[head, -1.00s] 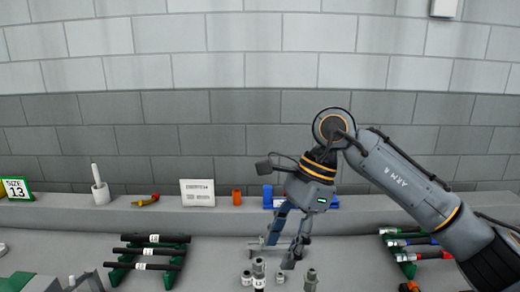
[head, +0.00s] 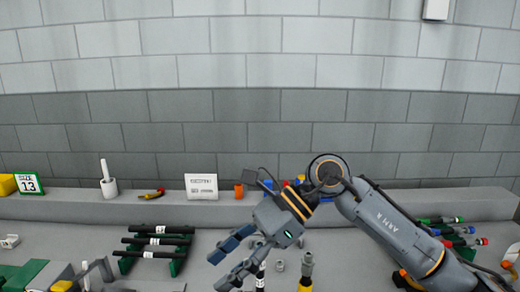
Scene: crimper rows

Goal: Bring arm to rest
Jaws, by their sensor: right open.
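My right arm (head: 395,222) comes in from the right and reaches over the table. Its gripper (head: 230,263) is open and points down and to the left, with no object seen between its fingers. It is over the table, right of the green rack with black hoses. Part of the fittings below is hidden by the gripper. My left gripper does not show.
A green rack (head: 179,266) holds black hoses with white labels. Grey fittings (head: 279,265) and a yellow-based piece (head: 305,284) stand near the gripper. Coloured hoses (head: 450,231) lie at right. The ledge bears a white sign (head: 201,187), a white mortar-like holder (head: 109,188) and an orange cup (head: 239,190).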

